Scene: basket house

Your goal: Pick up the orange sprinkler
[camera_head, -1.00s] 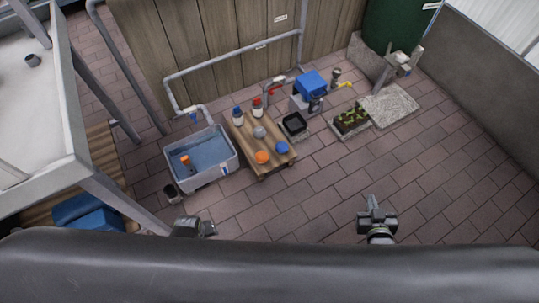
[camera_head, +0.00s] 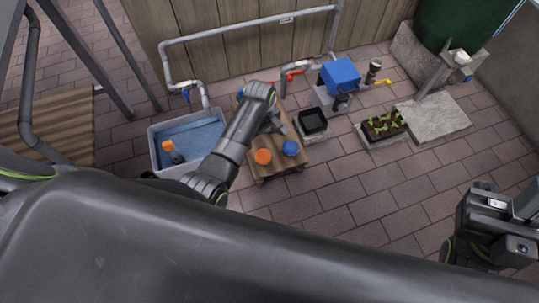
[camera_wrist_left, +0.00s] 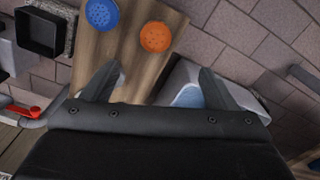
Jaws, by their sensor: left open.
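The orange sprinkler (camera_head: 263,157) is a round orange piece lying on the wooden table (camera_head: 258,172), near its front edge. In the left wrist view the sprinkler (camera_wrist_left: 155,36) shows small holes in its face and lies ahead of the fingers. A similar blue piece (camera_head: 290,148) lies to its right. My left gripper (camera_head: 273,123) is over the table, behind the orange sprinkler in the head view, with my forearm just left of it. Its fingers (camera_wrist_left: 157,84) are spread and empty. My right gripper (camera_head: 500,222) is at the right edge, apart from everything; its jaw state is unclear.
A grey tub (camera_head: 157,160) of water with an orange-topped item (camera_head: 172,152) stands left of the table. A black tray (camera_head: 312,121), a blue pump (camera_head: 340,75) and a planter (camera_head: 384,126) stand to the right. The paved floor (camera_head: 400,185) in front is mostly clear.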

